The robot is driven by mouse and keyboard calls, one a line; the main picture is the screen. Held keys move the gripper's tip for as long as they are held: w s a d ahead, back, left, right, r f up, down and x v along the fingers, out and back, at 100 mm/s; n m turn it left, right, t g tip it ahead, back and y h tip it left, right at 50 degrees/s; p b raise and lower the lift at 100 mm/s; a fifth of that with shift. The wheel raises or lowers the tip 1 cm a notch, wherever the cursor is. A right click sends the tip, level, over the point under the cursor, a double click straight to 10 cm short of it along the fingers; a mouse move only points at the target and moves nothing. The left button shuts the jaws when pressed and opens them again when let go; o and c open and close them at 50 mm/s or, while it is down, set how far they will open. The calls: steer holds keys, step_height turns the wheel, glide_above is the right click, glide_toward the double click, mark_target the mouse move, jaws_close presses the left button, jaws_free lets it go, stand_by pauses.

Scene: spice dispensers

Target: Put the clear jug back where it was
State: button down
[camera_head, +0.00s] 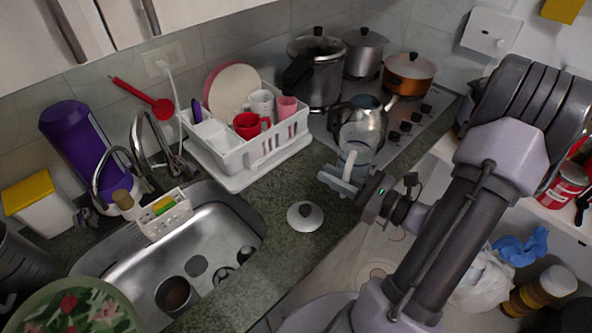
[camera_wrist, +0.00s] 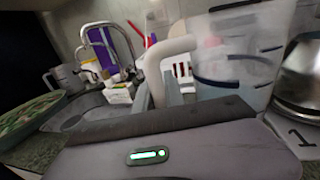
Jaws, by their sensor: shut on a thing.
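The clear jug (camera_head: 360,137) is see-through, with a pale handle (camera_head: 350,160) turned toward my gripper. It shows at the front left of the hob, in front of the metal kettle (camera_head: 368,106). My gripper (camera_head: 343,180) is shut on the jug's handle. The jug's base is hidden in the wrist view. I cannot tell whether it touches the counter.
A white dish rack (camera_head: 235,160) with plates and mugs stands left of the jug. A round lid (camera_head: 305,215) lies on the counter near the sink (camera_head: 205,240). Pots (camera_head: 318,70) and an orange pan (camera_head: 408,72) stand on the hob behind. Bare counter (camera_head: 275,190) lies between rack and lid.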

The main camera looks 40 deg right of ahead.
steer(key=w+a+f+b, duration=0.1)
steer(key=w+f+b, duration=0.3)
steer(key=w, duration=0.8)
steer(key=shift+a+f, duration=0.25)
steer(key=shift+f, duration=0.05)
steer(key=shift+f, duration=0.2)
steer(key=c, duration=1.4)
jaws_free()
